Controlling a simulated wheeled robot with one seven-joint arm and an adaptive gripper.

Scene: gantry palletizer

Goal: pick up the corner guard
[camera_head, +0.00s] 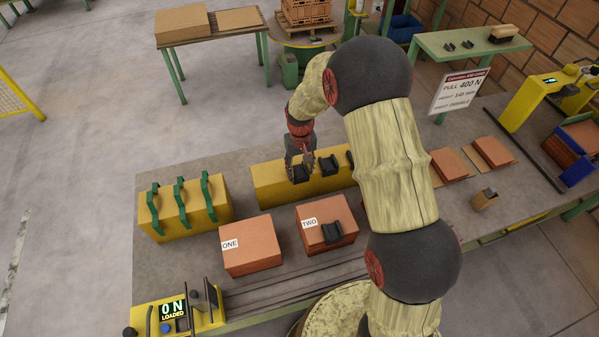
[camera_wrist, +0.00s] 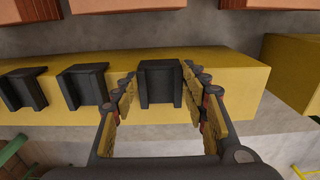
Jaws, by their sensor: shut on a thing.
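A black corner guard (camera_wrist: 159,84) sits at the front edge of a long yellow block (camera_wrist: 225,75), its channel-like face showing in the wrist view. My gripper (camera_wrist: 161,92) is shut on this guard, with one finger at each side. Two more black guards (camera_head: 328,163) stand on the block to the right. Another black guard (camera_head: 333,232) lies on the brown box marked TWO (camera_head: 315,238).
A brown box marked ONE (camera_head: 250,247) stands in front of the block. A yellow block with green brackets (camera_head: 184,207) stands at left. A display panel (camera_head: 172,310) reads 0 N, LOADED. Flat brown boxes (camera_head: 450,164) lie at right. Bare grey table (camera_head: 220,168) shows at the back left.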

